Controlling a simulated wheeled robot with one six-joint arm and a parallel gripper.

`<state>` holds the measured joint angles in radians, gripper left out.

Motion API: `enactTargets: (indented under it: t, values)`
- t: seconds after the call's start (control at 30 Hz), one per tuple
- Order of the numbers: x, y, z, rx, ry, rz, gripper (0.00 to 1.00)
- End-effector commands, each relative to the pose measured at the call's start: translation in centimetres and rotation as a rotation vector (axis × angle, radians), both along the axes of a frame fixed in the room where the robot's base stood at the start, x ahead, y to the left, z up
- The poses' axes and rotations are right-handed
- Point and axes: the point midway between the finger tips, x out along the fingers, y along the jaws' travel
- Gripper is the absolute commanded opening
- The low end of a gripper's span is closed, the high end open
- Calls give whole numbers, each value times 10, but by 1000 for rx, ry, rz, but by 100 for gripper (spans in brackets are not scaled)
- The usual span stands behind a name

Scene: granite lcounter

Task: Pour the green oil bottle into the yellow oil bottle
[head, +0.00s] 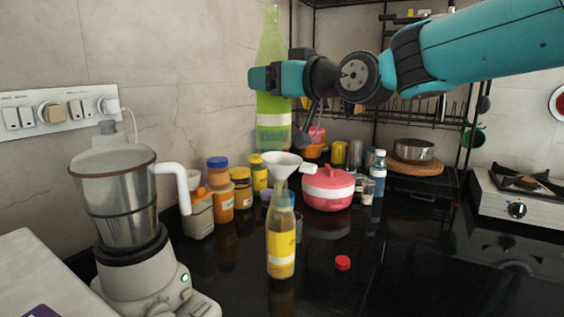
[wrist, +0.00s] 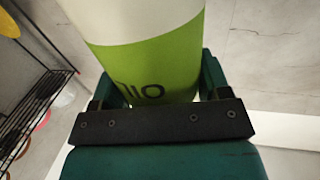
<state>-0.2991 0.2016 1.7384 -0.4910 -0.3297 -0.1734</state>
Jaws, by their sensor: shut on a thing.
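The green oil bottle (head: 272,132) is upright, held up in the air above and behind the counter's middle. My gripper (head: 268,79) is shut around its middle. In the wrist view the bottle's green and white label (wrist: 160,62) fills the space between the fingers of my gripper (wrist: 158,95). The yellow oil bottle (head: 281,244) stands upright on the black counter, with a white funnel (head: 282,160) in its neck. The green bottle's base is a little above the funnel and slightly to its left in the head view.
A mixer grinder (head: 118,205) stands at the left front. The right front counter is clear; a stove (head: 515,210) stands far right.

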Motion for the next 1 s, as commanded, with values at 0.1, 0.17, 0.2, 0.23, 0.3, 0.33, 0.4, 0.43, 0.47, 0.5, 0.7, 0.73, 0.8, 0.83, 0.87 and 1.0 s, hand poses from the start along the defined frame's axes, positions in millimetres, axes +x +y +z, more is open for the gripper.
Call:
enactTargets:
  t: [0.1,0.17,0.2,0.23,0.3,0.33,0.4,0.43,0.47,0.5,0.7,0.73,0.8,0.83,0.87,1.0]
  values:
    - [-7,5,4,1,-1,3,44]
    - [-14,10,7,1,-1,4,44]
    - [-19,13,10,3,-1,4,44]
    - [-23,15,12,3,-1,5,44]
    - [-31,21,16,1,-1,5,44]
    - [-34,23,17,1,0,4,44]
    - [-42,28,21,1,0,4,44]
    - [-45,30,23,1,0,5,44]
    - [-48,32,25,1,0,4,44]
    - [-51,35,26,1,0,4,44]
    - [-59,39,30,3,1,1,44]
    - [-59,39,30,2,2,0,44]
    - [-59,39,30,2,2,0,44]
    - [-59,39,30,2,2,0,44]
    - [-59,39,30,2,2,0,44]
    - [-58,39,30,2,2,0,44]
